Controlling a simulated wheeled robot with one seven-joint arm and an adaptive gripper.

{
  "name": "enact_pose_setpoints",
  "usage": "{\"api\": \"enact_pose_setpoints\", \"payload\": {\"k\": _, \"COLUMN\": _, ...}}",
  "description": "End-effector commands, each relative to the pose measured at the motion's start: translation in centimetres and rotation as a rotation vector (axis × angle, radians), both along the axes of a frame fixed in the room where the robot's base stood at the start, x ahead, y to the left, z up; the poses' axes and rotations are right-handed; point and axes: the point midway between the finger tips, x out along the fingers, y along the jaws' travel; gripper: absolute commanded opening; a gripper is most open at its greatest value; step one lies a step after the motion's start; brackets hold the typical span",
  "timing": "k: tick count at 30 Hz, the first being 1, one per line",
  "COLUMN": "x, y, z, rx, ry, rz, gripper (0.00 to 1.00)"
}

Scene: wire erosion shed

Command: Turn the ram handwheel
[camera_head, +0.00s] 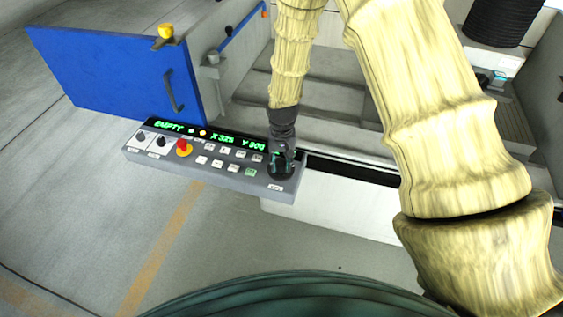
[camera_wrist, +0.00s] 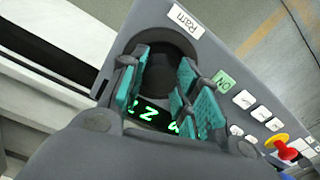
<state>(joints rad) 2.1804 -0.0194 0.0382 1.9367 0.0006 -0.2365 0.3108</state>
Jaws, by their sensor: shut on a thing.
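The ram handwheel (camera_wrist: 152,66) is a round black knob at the right end of the grey control panel (camera_head: 215,172). A white label reading "Ram" (camera_wrist: 186,21) sits beside it in the wrist view. My gripper (camera_head: 282,156) comes down over the handwheel from above. In the wrist view its teal-padded fingers (camera_wrist: 160,84) stand on either side of the knob, shut on it. In the head view the gripper hides most of the wheel. The wheel's turn angle cannot be told.
The panel carries a green-lit display (camera_head: 208,134) reading "EMPTY", a red emergency knob (camera_head: 183,148), small black knobs and several push buttons. A blue door (camera_head: 115,72) stands behind it at left. A grey machine tank lies behind; floor in front is clear.

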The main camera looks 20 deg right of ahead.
Motion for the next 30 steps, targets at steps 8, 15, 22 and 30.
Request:
{"api": "enact_pose_setpoints", "payload": {"k": 8, "x": -0.12, "y": -0.06, "z": -0.02, "rx": 0.000, "ry": 0.002, "rz": -0.008, "gripper": 0.08}}
{"api": "enact_pose_setpoints", "payload": {"k": 15, "x": -0.11, "y": -0.05, "z": -0.03, "rx": 0.000, "ry": 0.002, "rz": -0.007, "gripper": 0.50}}
{"api": "enact_pose_setpoints", "payload": {"k": 22, "x": -0.05, "y": 0.02, "z": -0.02, "rx": 0.000, "ry": 0.001, "rz": -0.006, "gripper": 0.54}}
{"api": "enact_pose_setpoints", "payload": {"k": 30, "x": 0.03, "y": -0.01, "z": 0.88, "rx": 0.000, "ry": -0.001, "rz": -0.006, "gripper": 0.54}}
